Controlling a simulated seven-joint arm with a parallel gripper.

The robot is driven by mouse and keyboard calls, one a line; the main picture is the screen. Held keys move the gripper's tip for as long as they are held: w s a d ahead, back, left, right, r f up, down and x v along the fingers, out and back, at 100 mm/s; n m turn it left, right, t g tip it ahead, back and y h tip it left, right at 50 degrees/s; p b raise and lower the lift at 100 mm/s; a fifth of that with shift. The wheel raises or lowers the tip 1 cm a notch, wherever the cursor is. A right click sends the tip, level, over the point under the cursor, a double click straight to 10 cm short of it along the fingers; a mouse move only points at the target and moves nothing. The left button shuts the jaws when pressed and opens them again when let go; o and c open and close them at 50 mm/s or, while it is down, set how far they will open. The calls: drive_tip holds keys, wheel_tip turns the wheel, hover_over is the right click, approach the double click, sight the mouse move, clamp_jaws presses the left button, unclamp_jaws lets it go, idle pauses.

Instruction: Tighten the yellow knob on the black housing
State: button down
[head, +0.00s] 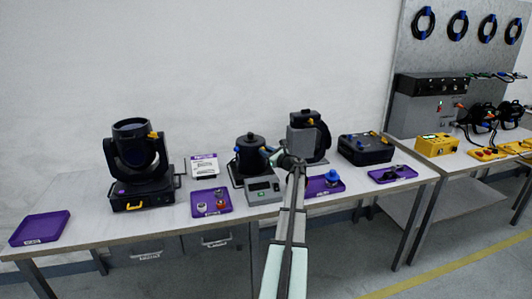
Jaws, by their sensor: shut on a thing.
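The black housing (250,158) is a dark upright can with a small cap on top, standing on a grey base in the middle of the table. My gripper (269,154) is at the right side of this housing, close against it. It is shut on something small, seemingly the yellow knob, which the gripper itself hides. My arm reaches up from the bottom centre and covers part of the table behind it.
A grey box with a display (263,189) stands in front of the housing. A grey-and-black lamp (304,139) stands close on the right. Purple trays (222,209) lie left and right. A large moving-head lamp (135,168) stands at left; a black case (366,151) stands at right.

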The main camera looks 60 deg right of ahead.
drive_tip(key=shift+m, duration=7.9)
drive_tip(key=c, duration=0.9)
unclamp_jaws()
drive_tip(key=shift+c, duration=0.2)
